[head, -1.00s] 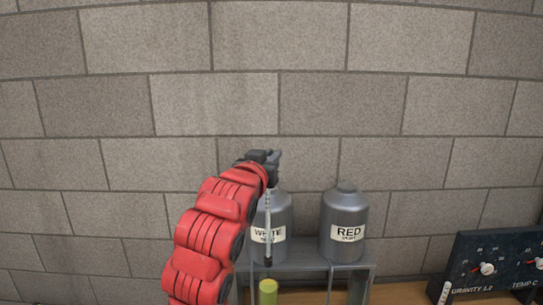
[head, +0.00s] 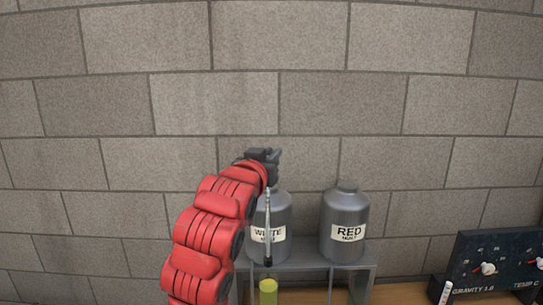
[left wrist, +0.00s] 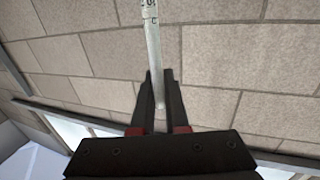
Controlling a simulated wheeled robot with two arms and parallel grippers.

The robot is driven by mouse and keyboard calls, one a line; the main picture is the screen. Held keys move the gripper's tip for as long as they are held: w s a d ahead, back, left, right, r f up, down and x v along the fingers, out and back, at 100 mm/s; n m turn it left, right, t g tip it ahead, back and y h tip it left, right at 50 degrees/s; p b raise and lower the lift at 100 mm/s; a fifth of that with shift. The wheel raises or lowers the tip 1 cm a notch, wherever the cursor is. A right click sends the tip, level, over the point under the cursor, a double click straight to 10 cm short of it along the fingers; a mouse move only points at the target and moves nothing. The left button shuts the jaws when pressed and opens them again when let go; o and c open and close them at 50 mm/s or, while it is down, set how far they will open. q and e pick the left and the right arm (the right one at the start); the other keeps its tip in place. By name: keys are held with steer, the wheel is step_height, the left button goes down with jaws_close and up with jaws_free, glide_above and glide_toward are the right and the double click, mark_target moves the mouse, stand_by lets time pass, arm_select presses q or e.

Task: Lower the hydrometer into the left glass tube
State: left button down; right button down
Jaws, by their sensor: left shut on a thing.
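My left gripper (head: 268,163) is shut on the upper end of the hydrometer (head: 268,222). The hydrometer is a thin pale stem with a dark lower tip, hanging about upright. In the left wrist view the stem (left wrist: 152,55), with printed marks, stands between the two dark fingers (left wrist: 157,92). Below the tip in the head view is the top of a tube with yellow-green content (head: 268,287). The tip is just above or at its top; I cannot tell whether it is inside. The rest of the tube is cut off by the frame edge. My right gripper is not in view.
A grey shelf (head: 312,252) behind bears two grey bottles, one labelled WHITE (head: 278,207) and one labelled RED (head: 344,215). A dark panel with dials (head: 490,262) and a white marked stick (head: 445,293) stand at the right. A block wall is behind.

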arm_select(q)
steer(key=shift+f, duration=0.15)
stand_by(0.4)
steer(key=shift+f+b, duration=0.65)
steer(key=shift+f, duration=0.25)
stand_by(0.5)
steer(key=shift+f+b, duration=0.7)
steer(key=shift+f, duration=0.4)
steer(key=shift+f+b, duration=1.1)
steer(key=shift+f, duration=0.3)
stand_by(0.5)
